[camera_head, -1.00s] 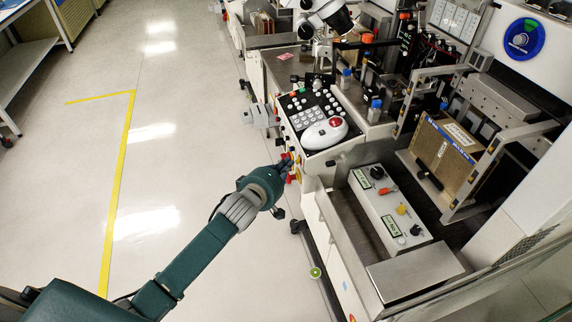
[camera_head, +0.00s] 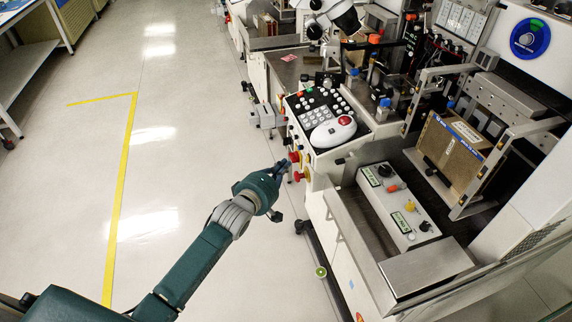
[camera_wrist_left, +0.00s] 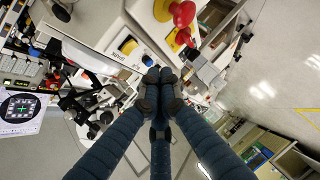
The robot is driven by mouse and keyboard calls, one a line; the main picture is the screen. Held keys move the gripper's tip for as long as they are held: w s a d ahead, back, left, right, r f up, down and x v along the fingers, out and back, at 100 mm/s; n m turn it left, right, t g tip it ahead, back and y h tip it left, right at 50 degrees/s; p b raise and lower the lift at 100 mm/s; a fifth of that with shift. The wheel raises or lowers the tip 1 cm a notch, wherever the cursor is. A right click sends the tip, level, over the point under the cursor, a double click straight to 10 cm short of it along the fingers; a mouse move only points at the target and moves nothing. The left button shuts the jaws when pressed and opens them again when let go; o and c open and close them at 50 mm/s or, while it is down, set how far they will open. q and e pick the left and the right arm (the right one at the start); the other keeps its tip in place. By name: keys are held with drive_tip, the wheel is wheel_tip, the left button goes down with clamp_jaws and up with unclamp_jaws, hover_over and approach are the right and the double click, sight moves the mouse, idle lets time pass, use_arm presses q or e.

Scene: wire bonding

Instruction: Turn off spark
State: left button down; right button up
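My left gripper (camera_head: 282,168) is at the front face of the bonding machine, beside the red knobs (camera_head: 295,157). In the left wrist view its fingertips (camera_wrist_left: 161,75) are close together, with nothing visible between them. The fingertips look apart from the switch. My right gripper is not in view.
A sloped keypad panel (camera_head: 322,108) with a white trackball mouse (camera_head: 332,132) is above the front face. A grey control box (camera_head: 398,208) with knobs stands at right. The floor (camera_head: 180,160) left of the machine is clear.

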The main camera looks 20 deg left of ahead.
use_arm(q)
drive_tip(key=s+a, duration=0.1)
drive_tip(key=s, duration=0.8)
drive_tip(key=shift+a+r+b, duration=0.15)
drive_tip(key=shift+r+b, duration=0.2)
drive_tip(key=shift+r, duration=0.05)
drive_tip(key=s+a+f+m+g+y, duration=0.15)
drive_tip(key=s+f, duration=0.45)
drive_tip(key=f, duration=0.6)
drive_tip(key=s+f+m+g, duration=0.3)
drive_tip(key=s+f, duration=0.2)
drive_tip(key=f, duration=0.6)
drive_tip(key=s+a+f+m+g, duration=0.1)
drive_tip(key=s+f+m+g, duration=0.35)
drive_tip(key=f, duration=0.75)
drive_tip(key=s+f+m+g, duration=0.1)
drive_tip(key=s+f, duration=0.4)
drive_tip(key=s, duration=0.6)
drive_tip(key=s+f+m+g, duration=0.2)
drive_tip(key=s+f, duration=0.4)
drive_tip(key=s, duration=0.6)
drive_tip(key=s+f+m+g, duration=0.2)
drive_tip(key=s+f, duration=0.3)
drive_tip(key=s, duration=0.6)
drive_tip(key=shift+s+d+f+m+y, duration=0.15)
drive_tip(key=shift+d+f+m+y, duration=0.25)
drive_tip(key=shift+m, duration=0.5)
drive_tip(key=shift+a, duration=0.1)
